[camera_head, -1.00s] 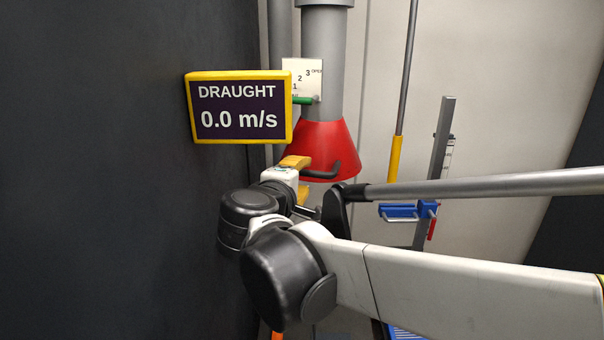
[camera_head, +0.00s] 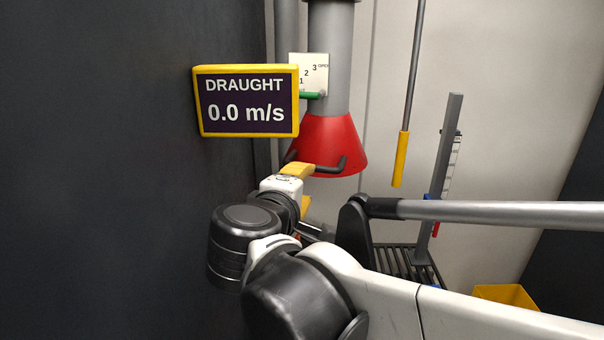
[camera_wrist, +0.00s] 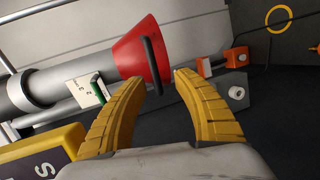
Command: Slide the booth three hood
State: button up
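The red conical hood (camera_head: 325,140) hangs at the lower end of a grey vertical duct (camera_head: 329,60). A black bar handle (camera_head: 343,165) is on its front. My gripper (camera_head: 312,186), with yellow fingers, is just below and left of the handle. In the wrist view the hood (camera_wrist: 137,55) lies sideways with its handle (camera_wrist: 152,66) just beyond the left fingertip. My gripper (camera_wrist: 163,78) is open there, with nothing between its fingers. I cannot tell whether a finger touches the handle. A white plate (camera_head: 308,72) marked 1, 2, 3 and OPEN has a green pointer (camera_head: 311,95).
A yellow-framed DRAUGHT display (camera_head: 247,101) reads 0.0 m/s, left of the hood by the dark curtain (camera_head: 110,160). A yellow-handled pole (camera_head: 400,160) and a grey stand (camera_head: 439,175) are to the right. A yellow container (camera_head: 506,295) is low at the right.

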aim_at(317, 170)
jog(key=w+d+f+m+y+b, duration=0.1)
jog(key=w+d+f, duration=0.2)
jog(key=d, duration=0.2)
jog(key=w+d+f+m+y+b, duration=0.1)
jog(key=w+d+f, duration=0.1)
jog(key=d, duration=0.3)
jog(key=d+r+m+t+y, duration=0.1)
jog(key=d+r+t+y, duration=0.2)
jog(key=d, duration=0.8)
jog(key=w+a+r+n+y+p, duration=0.1)
jog(key=a+r+n+y, duration=0.2)
jog(key=n+y, duration=0.25)
jog(key=a+r+n+y+p, duration=0.2)
jog(key=a+n+y, duration=0.2)
jog(key=n, duration=0.2)
jog(key=s+a+f+n+g+y+p, duration=0.1)
jog(key=s+a+f+n+g+y, duration=0.2)
jog(key=a+f+n+g+y, duration=0.25)
jog(key=shift+n+h, duration=0.7)
jog(key=shift+n, duration=0.1)
jog(key=x, duration=0.9)
jog(key=shift+w+d+r, duration=0.15)
jog(key=shift+w+r, duration=0.05)
jog(key=shift+r, duration=0.1)
jog(key=shift+w+a, duration=0.35)
jog(key=shift+r, duration=0.1)
